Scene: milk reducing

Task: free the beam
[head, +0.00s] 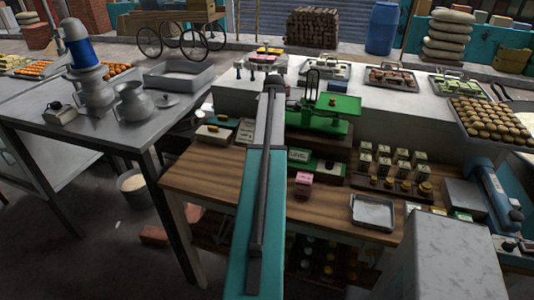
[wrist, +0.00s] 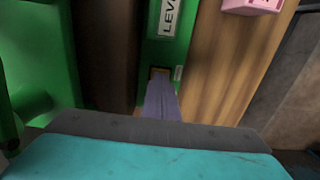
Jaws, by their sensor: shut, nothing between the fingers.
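The green balance scale (head: 316,122) stands on the counter, right of my arm, with a green pan (head: 338,105) on its right side. I cannot clearly tell its beam from its other parts. A green base with a white LEVEL label (head: 299,155) is in front of it; the label (wrist: 168,16) is cut off by the top edge of the wrist view. My gripper (wrist: 161,82) is shut and empty, its purple-grey tip over or against the green base by a small tan-edged dark part (wrist: 159,73). Contact is unclear. In the head view my arm hides the gripper.
A pink box (head: 303,178) lies close to the label; it also shows in the wrist view (wrist: 250,5). Several small boxes (head: 392,160) and brass weights (head: 405,186) stand to the right. A metal tray (head: 373,212) lies at the counter's front. Bare wood (head: 205,172) is left.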

